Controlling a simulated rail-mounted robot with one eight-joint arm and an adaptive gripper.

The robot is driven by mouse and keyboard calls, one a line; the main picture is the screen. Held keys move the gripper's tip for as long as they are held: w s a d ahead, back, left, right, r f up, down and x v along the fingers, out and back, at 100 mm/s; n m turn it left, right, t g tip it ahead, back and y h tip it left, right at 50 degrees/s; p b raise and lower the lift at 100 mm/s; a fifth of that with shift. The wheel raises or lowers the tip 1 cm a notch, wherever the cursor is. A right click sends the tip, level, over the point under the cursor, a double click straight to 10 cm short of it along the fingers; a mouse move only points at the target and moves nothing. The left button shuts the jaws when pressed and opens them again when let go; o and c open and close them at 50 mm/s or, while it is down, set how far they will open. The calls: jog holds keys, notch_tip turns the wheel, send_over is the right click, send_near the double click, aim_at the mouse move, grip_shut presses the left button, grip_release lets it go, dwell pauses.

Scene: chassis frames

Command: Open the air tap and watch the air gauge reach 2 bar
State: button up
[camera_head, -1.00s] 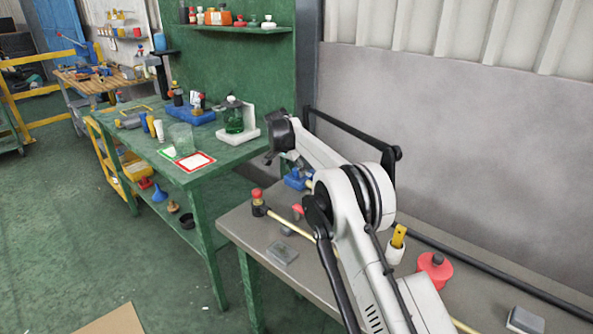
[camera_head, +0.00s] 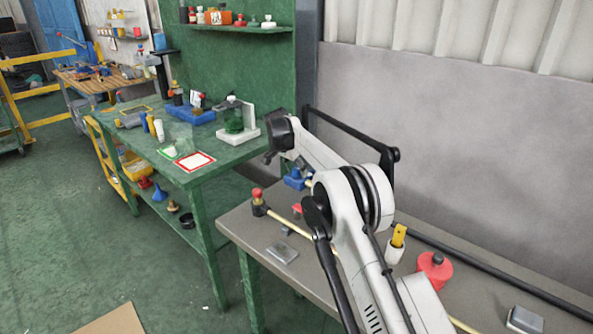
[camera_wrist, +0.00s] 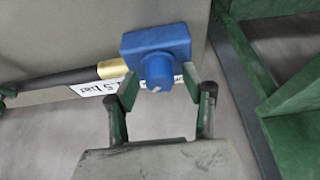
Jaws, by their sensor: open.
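A blue block with a round blue knob (camera_wrist: 158,70) fills the top middle of the wrist view; it looks like the air tap. A brass fitting (camera_wrist: 112,68) and a dark pipe join its left side. My gripper (camera_wrist: 160,82) is open, with one green finger on each side of the knob. I cannot tell whether the fingers touch it. A white label (camera_wrist: 90,90), partly hidden, shows upside-down text ending in "bar". In the head view, a blue part (camera_head: 294,180) shows behind my arm, and my gripper is hidden there. I cannot make out a gauge dial.
The grey bench (camera_head: 238,226) holds a red-topped fitting (camera_head: 258,200), a grey block (camera_head: 282,252), a red container (camera_head: 435,268) and a white cup (camera_head: 396,253) with a yellow item. A black bar frame (camera_head: 345,128) stands behind my arm. A green bench (camera_head: 135,150) stands left.

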jog(key=v, duration=1.2)
jog(key=shift+d, duration=0.1)
